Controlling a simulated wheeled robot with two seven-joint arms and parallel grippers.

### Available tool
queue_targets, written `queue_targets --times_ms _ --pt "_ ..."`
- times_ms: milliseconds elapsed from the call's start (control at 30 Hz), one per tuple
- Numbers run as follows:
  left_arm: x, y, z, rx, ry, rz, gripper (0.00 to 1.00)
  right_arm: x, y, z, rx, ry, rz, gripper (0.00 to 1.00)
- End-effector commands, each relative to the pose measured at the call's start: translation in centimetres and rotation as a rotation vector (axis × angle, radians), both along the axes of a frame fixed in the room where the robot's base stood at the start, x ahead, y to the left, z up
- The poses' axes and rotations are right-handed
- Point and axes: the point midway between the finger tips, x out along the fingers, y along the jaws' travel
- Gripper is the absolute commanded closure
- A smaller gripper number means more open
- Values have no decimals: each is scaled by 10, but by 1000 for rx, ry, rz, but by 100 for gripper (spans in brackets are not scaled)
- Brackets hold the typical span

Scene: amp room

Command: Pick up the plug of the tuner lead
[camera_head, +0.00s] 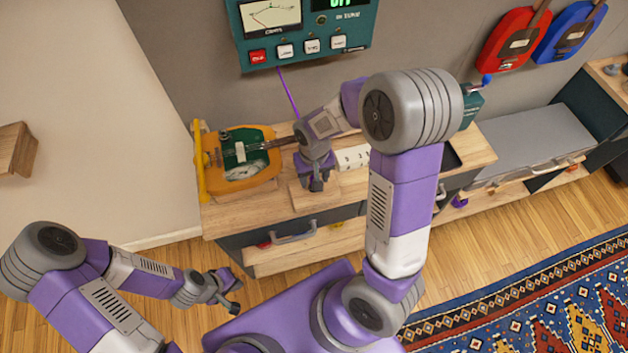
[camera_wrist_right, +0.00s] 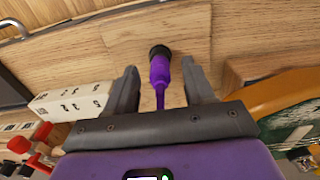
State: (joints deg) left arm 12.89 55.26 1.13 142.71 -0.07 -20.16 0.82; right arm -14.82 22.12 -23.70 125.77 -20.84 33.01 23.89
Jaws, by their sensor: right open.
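The plug (camera_wrist_right: 160,70) of the tuner lead is purple with a black end. In the right wrist view it lies between the two fingers of my right gripper (camera_wrist_right: 159,78), with space on both sides. That gripper is open and points down over a wooden block on the bench; it also shows in the head view (camera_head: 316,184), where it hides the plug. The tuner (camera_head: 307,28) hangs on the wall, and its purple lead (camera_head: 288,92) runs down behind my right arm. My left gripper (camera_head: 236,298) is open and empty, low at the left, away from the bench.
An orange and green guitar-shaped instrument (camera_head: 245,160) lies on the bench (camera_head: 240,213), left of my right gripper. A white numbered strip (camera_head: 353,157) is on the right. Red (camera_head: 513,40) and blue (camera_head: 570,32) instruments hang on the wall. A patterned rug (camera_head: 540,295) covers the floor at right.

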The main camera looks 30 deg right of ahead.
Motion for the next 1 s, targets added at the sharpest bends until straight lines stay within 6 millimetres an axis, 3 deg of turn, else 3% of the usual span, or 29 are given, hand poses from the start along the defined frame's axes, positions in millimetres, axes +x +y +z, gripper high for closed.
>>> queue_targets --times_ms 33,367,733,1000 --pt "0 0 0 0 0 0 100 0 0 0 0 0 0 48" --pt "0 0 0 0 0 0 100 0 0 0 0 0 0 99" --pt "0 0 3 0 0 0 100 1 0 9 0 -3 1 100" --pt "0 0 18 0 0 0 100 1 0 62 1 -6 1 100"
